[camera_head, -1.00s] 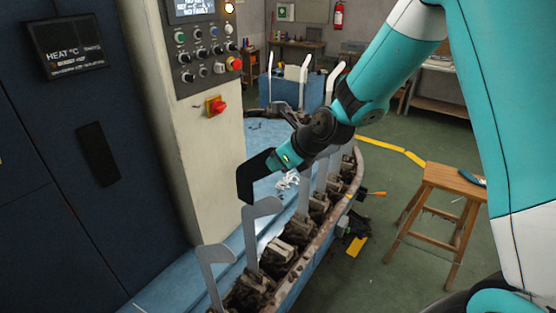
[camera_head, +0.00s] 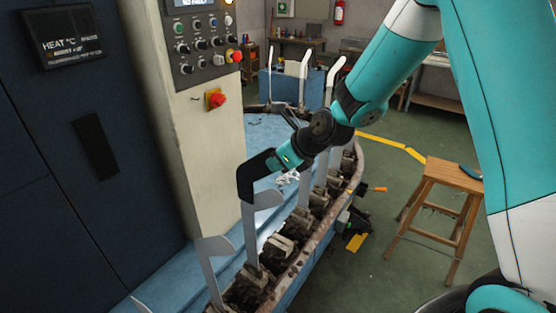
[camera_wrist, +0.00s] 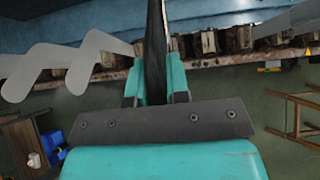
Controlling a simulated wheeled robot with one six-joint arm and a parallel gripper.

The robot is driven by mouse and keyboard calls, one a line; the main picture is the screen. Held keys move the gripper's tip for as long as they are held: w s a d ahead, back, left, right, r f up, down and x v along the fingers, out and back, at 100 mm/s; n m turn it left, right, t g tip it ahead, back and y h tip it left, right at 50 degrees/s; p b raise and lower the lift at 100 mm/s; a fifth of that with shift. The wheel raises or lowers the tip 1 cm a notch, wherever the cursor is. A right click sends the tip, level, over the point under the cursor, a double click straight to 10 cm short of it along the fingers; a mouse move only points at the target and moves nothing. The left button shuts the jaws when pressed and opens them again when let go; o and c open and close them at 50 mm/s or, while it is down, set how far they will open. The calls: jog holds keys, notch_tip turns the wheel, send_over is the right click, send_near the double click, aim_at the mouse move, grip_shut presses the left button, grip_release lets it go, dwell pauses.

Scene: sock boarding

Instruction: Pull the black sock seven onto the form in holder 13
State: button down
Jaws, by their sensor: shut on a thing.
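The black sock (camera_head: 257,174) hangs from my gripper (camera_head: 284,162) in the head view, its lower end at the top of a grey form (camera_head: 250,238). I cannot tell whether the sock's mouth is around that form or only in front of it. No holder number is legible. In the wrist view the sock (camera_wrist: 156,45) is a narrow black strip seen edge-on between the teal fingers of my gripper (camera_wrist: 157,85), which is shut on it. Two bare grey forms (camera_wrist: 42,66) show to its left there.
Another bare form (camera_head: 211,265) stands nearer, at lower left. More forms stand farther along the curved row of dirty holders (camera_head: 280,248). The control cabinet (camera_head: 180,140) rises behind on the left. A wooden stool (camera_head: 440,170) stands right, with open green floor around it.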

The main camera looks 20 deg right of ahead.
aim_at(278, 198)
jog(key=shift+f+b, duration=3.9)
jog(key=shift+f, duration=2.2)
jog(key=c, duration=1)
grip_release()
jog(key=b+v, duration=0.2)
jog(key=v, duration=1.5)
jog(key=shift+s+d+r, duration=0.1)
jog(key=shift+r, duration=0.1)
jog(key=s+a+m+g+b, duration=0.1)
jog(key=s+a+m+g, duration=0.1)
jog(key=s+a+m, duration=0.2)
jog(key=s+a+m+g+b, duration=0.1)
jog(key=s+a+m, duration=0.3)
jog(key=s+m, duration=0.6)
jog(key=s+a+m+g+h, duration=0.1)
jog(key=s+a+m+g, duration=0.3)
jog(key=m, duration=1.8)
jog(key=shift+s+f+b, duration=0.1)
jog(key=shift+s+b, duration=0.3)
jog(key=shift+s, duration=1.05)
